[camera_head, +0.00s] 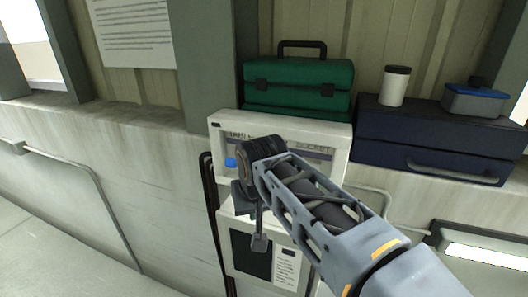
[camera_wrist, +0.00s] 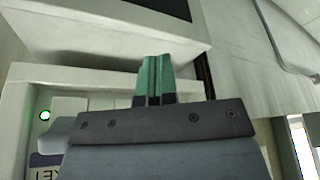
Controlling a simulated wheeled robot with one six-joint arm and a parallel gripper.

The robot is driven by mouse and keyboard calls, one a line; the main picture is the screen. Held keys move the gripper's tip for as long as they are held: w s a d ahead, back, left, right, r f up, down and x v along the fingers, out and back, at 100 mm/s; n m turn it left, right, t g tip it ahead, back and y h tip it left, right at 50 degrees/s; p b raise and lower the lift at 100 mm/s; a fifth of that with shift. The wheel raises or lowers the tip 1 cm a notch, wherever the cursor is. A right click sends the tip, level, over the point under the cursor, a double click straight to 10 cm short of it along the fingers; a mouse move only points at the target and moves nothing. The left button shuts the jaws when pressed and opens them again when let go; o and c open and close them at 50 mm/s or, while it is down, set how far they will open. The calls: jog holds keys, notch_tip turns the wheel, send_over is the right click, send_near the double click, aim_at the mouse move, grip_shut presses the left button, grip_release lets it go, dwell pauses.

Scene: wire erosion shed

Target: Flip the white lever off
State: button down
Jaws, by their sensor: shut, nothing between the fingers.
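The white wall unit (camera_head: 222,125) hangs on the wall, with a lettered front panel partly covered by my arm. I cannot clearly make out the white lever in either view. In the wrist view a pale grey rounded piece (camera_wrist: 60,130) sticks out beside a lit green lamp (camera_wrist: 45,115); I cannot tell whether it is the lever. My gripper (camera_wrist: 156,62) is shut and empty, its greenish fingers close together in front of the pale casing. In the head view my arm hides part of the panel, and the fingertips are hard to make out.
A blue knob (camera_head: 231,162) sits on the panel's left. A green toolbox (camera_head: 300,85) stands above the unit. A dark blue case (camera_head: 430,143) with a white cup (camera_head: 394,86) and a blue-lidded box (camera_head: 474,99) is at right. A wall pipe (camera_head: 95,185) runs at left.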

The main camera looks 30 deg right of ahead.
jog(key=w+d+r+m, duration=0.1)
jog(key=r+m, duration=0.1)
jog(key=r, duration=0.4)
jog(key=w+d+r+m+g+h+p, duration=0.1)
jog(key=w+r+m, duration=0.1)
jog(key=r, duration=0.4)
jog(key=w+d+r+m+g, duration=0.1)
jog(key=d+r+m, duration=0.1)
jog(key=r, duration=0.5)
jog(key=shift+w+m+h+p, duration=0.3)
jog(key=shift+w+m, duration=0.1)
jog(key=shift+m, duration=0.1)
jog(key=shift+d+f, duration=0.1)
jog(key=x, duration=1)
